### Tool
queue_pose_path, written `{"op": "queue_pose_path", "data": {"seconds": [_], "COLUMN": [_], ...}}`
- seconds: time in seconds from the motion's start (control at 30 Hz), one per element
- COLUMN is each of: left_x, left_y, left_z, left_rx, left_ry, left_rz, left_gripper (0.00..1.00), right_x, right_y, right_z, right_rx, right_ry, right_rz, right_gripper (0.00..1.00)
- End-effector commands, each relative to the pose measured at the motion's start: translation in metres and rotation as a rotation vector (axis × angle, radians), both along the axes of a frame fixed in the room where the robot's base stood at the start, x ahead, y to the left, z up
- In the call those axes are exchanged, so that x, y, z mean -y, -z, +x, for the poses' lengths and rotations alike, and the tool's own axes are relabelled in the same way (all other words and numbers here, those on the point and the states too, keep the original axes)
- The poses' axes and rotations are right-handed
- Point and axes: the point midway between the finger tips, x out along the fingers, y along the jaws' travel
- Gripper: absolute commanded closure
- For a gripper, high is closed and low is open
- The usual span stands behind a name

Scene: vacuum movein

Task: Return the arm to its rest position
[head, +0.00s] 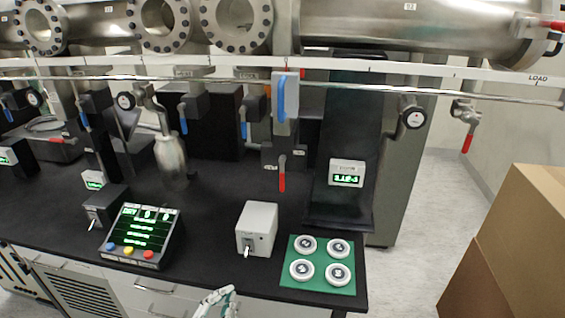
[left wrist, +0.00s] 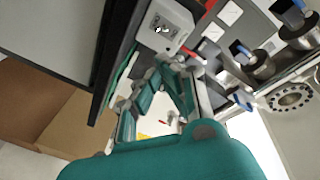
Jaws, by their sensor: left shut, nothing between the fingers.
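My left gripper (head: 218,298) shows only in part at the bottom edge of the head view, as a white and green piece in front of the bench's front edge. In the left wrist view its green and grey fingers (left wrist: 165,72) are shut with nothing between them. It is apart from the objects on the bench, below and left of the grey switch box (head: 257,229). The rest of the left arm is hidden below the head view. My right gripper is in neither view.
The black bench (head: 207,205) carries a control box with a green display (head: 141,236) and a green mat (head: 293,277) with several white discs. Steel pipes and valves run above. Cardboard boxes (head: 515,245) stand at the right; floor shows between them and the bench.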

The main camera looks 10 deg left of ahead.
Motion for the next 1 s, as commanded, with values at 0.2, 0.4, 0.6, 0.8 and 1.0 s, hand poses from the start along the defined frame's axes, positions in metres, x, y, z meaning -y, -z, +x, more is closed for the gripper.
{"op": "queue_pose_path", "data": {"seconds": [0.2,0.4,0.6,0.8,1.0], "left_x": [-0.014,-0.034,-0.048,-0.053,-0.053], "left_y": [0.092,0.238,0.367,0.462,0.505], "left_z": [-0.002,-0.041,-0.124,-0.239,-0.338], "left_rx": [-0.200,-0.529,-0.863,-1.184,-1.410], "left_ry": [-0.054,-0.161,-0.291,-0.440,-0.561], "left_rz": [-0.038,-0.108,-0.172,-0.219,-0.238], "left_gripper": [1.00,1.00,1.00,1.00,1.00], "right_x": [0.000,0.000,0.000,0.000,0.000], "right_y": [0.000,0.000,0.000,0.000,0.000], "right_z": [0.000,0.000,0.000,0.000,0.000], "right_rx": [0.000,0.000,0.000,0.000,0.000], "right_ry": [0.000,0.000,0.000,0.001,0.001], "right_rz": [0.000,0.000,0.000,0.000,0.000], "right_gripper": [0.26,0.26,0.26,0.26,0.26]}}
